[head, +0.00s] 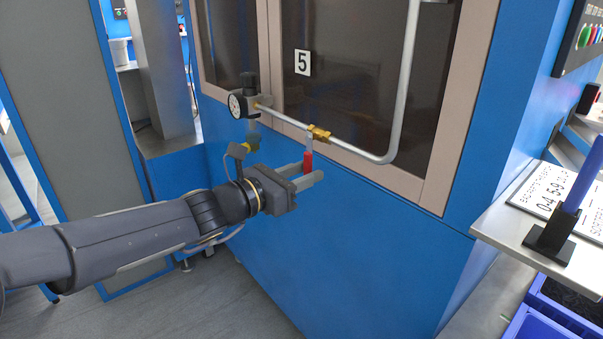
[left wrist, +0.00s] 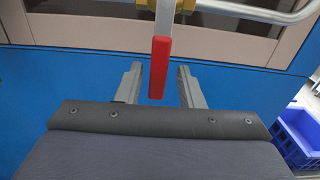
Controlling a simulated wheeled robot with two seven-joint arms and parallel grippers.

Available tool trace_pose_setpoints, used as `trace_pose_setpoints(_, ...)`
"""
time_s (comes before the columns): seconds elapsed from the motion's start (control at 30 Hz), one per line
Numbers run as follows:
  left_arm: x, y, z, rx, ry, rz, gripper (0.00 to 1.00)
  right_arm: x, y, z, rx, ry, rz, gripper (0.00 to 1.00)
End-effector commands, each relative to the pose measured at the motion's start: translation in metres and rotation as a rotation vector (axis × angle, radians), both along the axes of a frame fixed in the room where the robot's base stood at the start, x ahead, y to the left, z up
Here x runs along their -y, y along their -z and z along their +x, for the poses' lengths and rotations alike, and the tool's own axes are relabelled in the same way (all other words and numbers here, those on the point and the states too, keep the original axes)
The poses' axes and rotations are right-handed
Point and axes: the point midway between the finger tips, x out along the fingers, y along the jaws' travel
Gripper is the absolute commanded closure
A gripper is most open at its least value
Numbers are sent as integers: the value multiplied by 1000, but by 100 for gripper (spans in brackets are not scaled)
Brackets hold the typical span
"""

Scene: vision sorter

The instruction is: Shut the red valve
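The red valve handle (head: 308,163) hangs straight down from a brass valve body (head: 319,132) on a grey pipe at the blue machine. In the left wrist view the red handle (left wrist: 159,67) hangs from its metal lever, with the brass body at the top edge. My left gripper (head: 313,172) is open at the handle. In the left wrist view its two fingers (left wrist: 157,85) stand on either side of the red grip, with a gap visible on both sides. My right gripper is not in view.
A pressure gauge (head: 237,105) and regulator sit left of the valve. The pipe (head: 375,157) runs right and bends upward. A metal shelf (head: 502,212) with a sign and a blue post stands at right, above blue bins (head: 545,325). The floor at front left is clear.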

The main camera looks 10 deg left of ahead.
Motion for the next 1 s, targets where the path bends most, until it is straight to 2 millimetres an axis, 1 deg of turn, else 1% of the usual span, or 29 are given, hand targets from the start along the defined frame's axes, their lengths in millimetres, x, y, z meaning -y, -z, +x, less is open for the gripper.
trace_pose_setpoints(0.27,-1,-1,0,3,-1,2,62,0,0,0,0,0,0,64)
trace_pose_setpoints(0.37,-4,-1,-4,3,-3,3,62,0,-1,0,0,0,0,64)
trace_pose_setpoints(0.47,-13,-2,-14,3,-5,3,62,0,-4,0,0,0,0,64)
trace_pose_setpoints(0.6,-29,-2,-34,3,-6,2,62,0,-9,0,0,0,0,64)
trace_pose_setpoints(0.73,-40,-2,-49,3,-4,3,62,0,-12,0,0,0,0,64)
trace_pose_setpoints(0.87,-47,-1,-59,2,-2,1,62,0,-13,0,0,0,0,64)
trace_pose_setpoints(1.0,-49,0,-62,1,0,2,62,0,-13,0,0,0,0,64)
